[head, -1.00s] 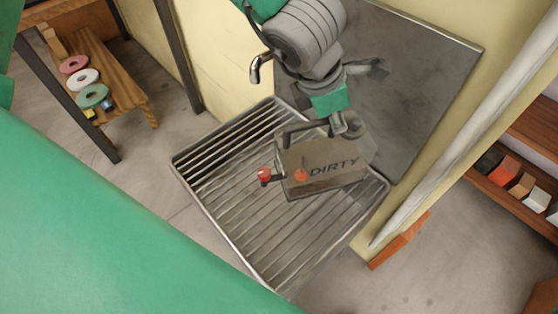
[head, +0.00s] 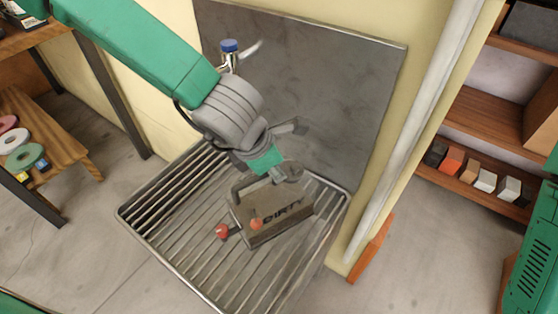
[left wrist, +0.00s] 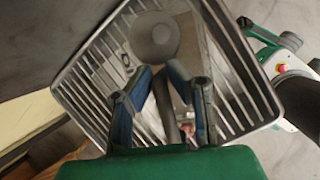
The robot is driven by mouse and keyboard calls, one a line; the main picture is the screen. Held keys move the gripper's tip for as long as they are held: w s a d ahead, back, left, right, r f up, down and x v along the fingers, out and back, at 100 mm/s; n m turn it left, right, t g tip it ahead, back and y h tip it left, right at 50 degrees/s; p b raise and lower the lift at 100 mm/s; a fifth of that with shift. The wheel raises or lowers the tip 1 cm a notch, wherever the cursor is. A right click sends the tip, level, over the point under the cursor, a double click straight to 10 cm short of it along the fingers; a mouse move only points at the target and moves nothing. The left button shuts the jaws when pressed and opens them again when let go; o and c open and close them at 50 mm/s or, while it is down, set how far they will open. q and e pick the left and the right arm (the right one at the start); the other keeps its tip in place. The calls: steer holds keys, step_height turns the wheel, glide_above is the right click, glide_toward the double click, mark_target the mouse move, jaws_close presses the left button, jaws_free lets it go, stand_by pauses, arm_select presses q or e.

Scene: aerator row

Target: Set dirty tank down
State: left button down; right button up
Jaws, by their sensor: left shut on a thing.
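The dirty tank (head: 282,224) is a brownish box marked DIRTY, with a top handle, a round grey cap and two orange-red fittings. It is upright over the right part of a slatted metal rack (head: 128,222). Whether its base touches the slats is hard to tell. My left gripper (head: 271,178) is above the tank, shut on its handle. In the left wrist view my left gripper (left wrist: 158,84) has its blue-padded fingers around the dark handle, beside the tank's cap (left wrist: 152,38). The slats show behind it. My right gripper is out of view.
A grey backing panel (head: 310,75) rises behind the rack, with a blue-topped tap (head: 229,55) at its left. The rack's left and front slats are bare. A bench with tape rolls (head: 24,157) stands left; shelves with small boxes (head: 470,172) stand right.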

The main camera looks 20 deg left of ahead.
arm_select(q)
steer(key=shift+w+a+f, duration=0.1)
steer(key=shift+a+f, duration=0.3)
steer(key=shift+f, duration=0.15)
steer(key=shift+a, duration=0.45)
steer(key=c, duration=1.6)
jaws_free()
steer(key=shift+o, duration=0.3)
steer(key=shift+d, duration=0.85)
steer(key=p+v, duration=0.1)
steer(key=v, duration=0.2)
steer(key=a+p+v, duration=0.1)
steer(key=v, duration=0.3)
steer(key=shift+a+r, duration=0.15)
steer(key=shift+a, duration=0.1)
steer(key=v, duration=0.2)
steer(key=p+v, duration=0.1)
steer(key=v, duration=0.1)
steer(key=shift+d, duration=0.4)
steer(key=shift+s+a+r+p, duration=0.25)
steer(key=shift+a+r+p, duration=0.05)
steer(key=shift+a, duration=0.1)
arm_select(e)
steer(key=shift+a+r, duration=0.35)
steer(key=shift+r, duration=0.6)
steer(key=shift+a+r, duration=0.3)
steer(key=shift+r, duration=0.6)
